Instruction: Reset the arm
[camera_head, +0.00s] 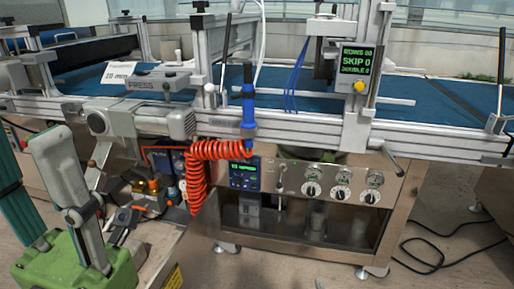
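I cannot make out either of my grippers in the head view. A grey jointed arm-like part (56,160) with a green base (75,268) stands at the lower left. I cannot tell which of these the task calls the arm. The tray seeder (300,125) has a metal frame and a blue belt (420,100).
A blue-handled tool (249,100) hangs upright with a coiled red hose (196,175). A sign reading SKIP 0 (359,68) has a yellow knob beneath. Dials (340,194) and a small display (244,176) line the front panel. A black cable (430,250) lies on the floor.

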